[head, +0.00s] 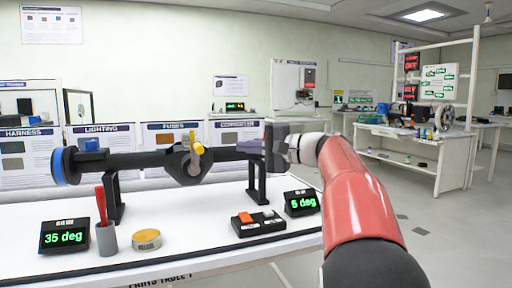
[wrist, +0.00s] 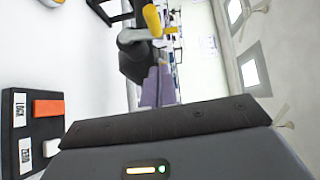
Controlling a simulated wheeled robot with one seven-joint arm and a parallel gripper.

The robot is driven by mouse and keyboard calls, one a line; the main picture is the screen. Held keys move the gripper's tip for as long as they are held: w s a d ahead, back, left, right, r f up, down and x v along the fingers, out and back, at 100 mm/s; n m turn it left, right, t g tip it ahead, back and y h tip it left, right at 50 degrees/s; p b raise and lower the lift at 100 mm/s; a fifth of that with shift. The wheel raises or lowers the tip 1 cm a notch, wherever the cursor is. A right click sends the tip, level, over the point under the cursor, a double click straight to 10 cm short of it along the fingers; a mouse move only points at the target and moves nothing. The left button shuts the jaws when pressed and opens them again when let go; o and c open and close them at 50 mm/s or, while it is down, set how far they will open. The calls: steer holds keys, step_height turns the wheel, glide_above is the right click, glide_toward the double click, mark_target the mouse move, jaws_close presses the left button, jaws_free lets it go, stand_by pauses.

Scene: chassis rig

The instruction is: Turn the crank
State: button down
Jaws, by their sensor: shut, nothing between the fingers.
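The crank is on a dark axle housing (head: 130,160) held on two black stands above the white table. Its yellow handle (head: 198,138) sits by a pale arm at the round middle hub (head: 184,168). The yellow handle (wrist: 152,20) also shows at the top of the wrist view. My gripper (head: 239,147) is to the right of the crank in the head view, pointing left, with a gap to the handle. Its purple fingers (wrist: 157,72) are shut together and empty in the wrist view. The housing's right end is partly hidden behind my gripper.
On the table (head: 190,225) are a 35 deg display (head: 64,237), a 5 deg display (head: 301,203), a grey cup (head: 106,240) with a red-handled tool, a yellow-topped tin (head: 147,239) and a button box (head: 258,223). A blue disc (head: 64,166) caps the housing's left end.

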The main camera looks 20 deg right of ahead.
mark_target(197, 161)
steer(key=w+a, duration=0.3)
steer(key=a, duration=0.4)
steer(key=shift+a+f, duration=0.15)
steer(key=shift+f, duration=0.05)
steer(key=shift+w, duration=0.1)
steer(key=shift+a+r, duration=0.2)
steer(key=shift+a, duration=0.55)
steer(key=shift+d, duration=0.1)
